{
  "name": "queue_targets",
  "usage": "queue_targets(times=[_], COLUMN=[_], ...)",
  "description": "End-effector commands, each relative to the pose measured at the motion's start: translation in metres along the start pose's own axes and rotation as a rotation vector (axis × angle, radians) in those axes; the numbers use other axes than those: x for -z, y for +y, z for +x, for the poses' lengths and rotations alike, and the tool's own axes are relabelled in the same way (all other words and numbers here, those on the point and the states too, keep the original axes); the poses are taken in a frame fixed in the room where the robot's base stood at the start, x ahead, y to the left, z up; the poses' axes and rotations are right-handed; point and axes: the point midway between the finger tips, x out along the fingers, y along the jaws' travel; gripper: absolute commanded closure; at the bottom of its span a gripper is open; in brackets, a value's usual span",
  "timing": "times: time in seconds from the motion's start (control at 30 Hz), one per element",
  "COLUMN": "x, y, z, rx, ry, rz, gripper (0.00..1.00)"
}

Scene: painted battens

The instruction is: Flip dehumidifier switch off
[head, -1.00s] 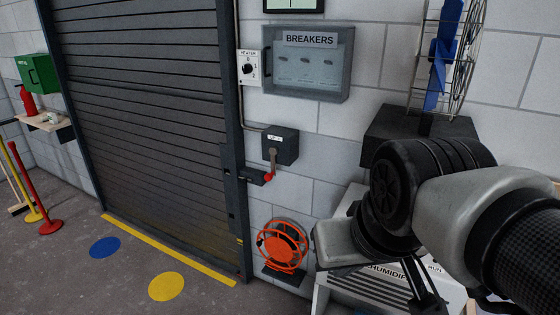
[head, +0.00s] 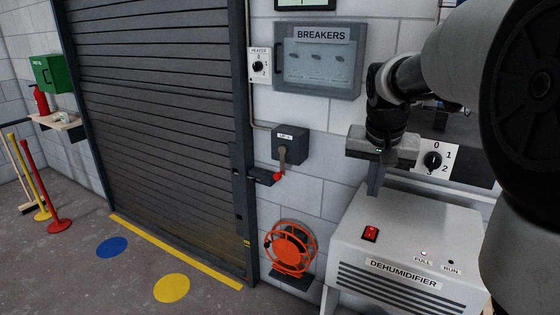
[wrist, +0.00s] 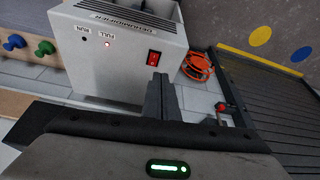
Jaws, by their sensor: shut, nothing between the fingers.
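The dehumidifier (head: 350,253) is a pale box with a dark-slatted front, at the lower right of the head view. Its red rocker switch (head: 370,233) sits on the sloping top, toward the left. The switch also shows in the wrist view (wrist: 154,58), on the pale casing (wrist: 125,75). I cannot tell which way the rocker is tipped. My gripper (head: 374,191) is shut and empty, pointing down above and behind the switch, apart from it. In the wrist view the closed fingertips (wrist: 160,78) appear just below the switch.
Small FULL (head: 423,253) and RUN (head: 451,261) lamps sit right of the switch. A dial plate (head: 436,158) is behind my gripper. An orange hose reel (head: 290,249) and a lever box (head: 290,144) are to the left. The breaker box (head: 318,68) hangs above.

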Motion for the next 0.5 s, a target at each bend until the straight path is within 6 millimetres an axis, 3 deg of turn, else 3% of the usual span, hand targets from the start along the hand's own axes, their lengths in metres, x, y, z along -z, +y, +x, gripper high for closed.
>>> queue_targets(times=[0.03, 0.2, 0.5], x=[0.015, 0.046, 0.053], y=[0.005, 0.016, 0.018], z=[0.024, 0.063, 0.071], rx=[-0.017, -0.051, -0.058], ry=[-0.012, -0.025, -0.027], rz=[0.033, 0.105, 0.123], gripper=[1.00, 1.00, 1.00])
